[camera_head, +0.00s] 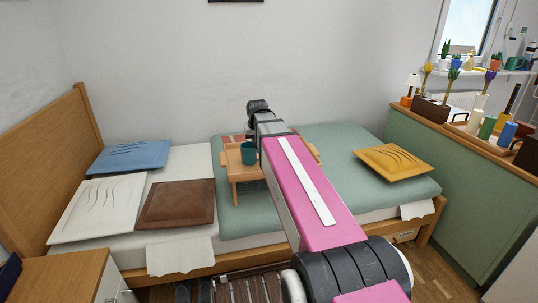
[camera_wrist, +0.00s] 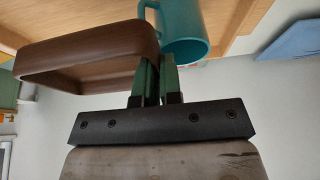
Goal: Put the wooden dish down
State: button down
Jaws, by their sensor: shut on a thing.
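The wooden dish (camera_wrist: 85,50) is a dark brown, rounded rectangular dish with raised walls, seen at upper left in the wrist view. My gripper (camera_wrist: 157,62) is shut on its right end wall, with green fingers. The dish is beside a teal mug (camera_wrist: 183,30). The mug stands on a small light-wood bed table (camera_head: 246,172) on the bed, and it also shows in the head view (camera_head: 249,153). I cannot tell whether the dish touches the table top. In the head view my arm hides the gripper, and I cannot make out the dish.
The bed has a green blanket (camera_head: 345,190). Blue (camera_head: 130,156), white (camera_head: 95,208) and brown (camera_head: 178,204) cushions lie left of the table, a yellow cushion (camera_head: 394,162) right. A green cabinet (camera_head: 436,180) with several small items stands at far right.

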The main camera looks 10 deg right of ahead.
jog(key=w+d+f, duration=0.1)
jog(key=d+f, duration=0.1)
jog(key=d, duration=0.1)
jog(key=w+d+f, duration=0.2)
jog(key=d, duration=0.1)
jog(key=w+d+f, duration=0.2)
jog(key=d, duration=0.1)
jog(key=shift+w+d+f, duration=0.2)
jog(key=shift+f, duration=2.05)
jog(key=shift+f, duration=0.15)
jog(key=c, duration=1.3)
grip_release()
jog(key=v, duration=1.2)
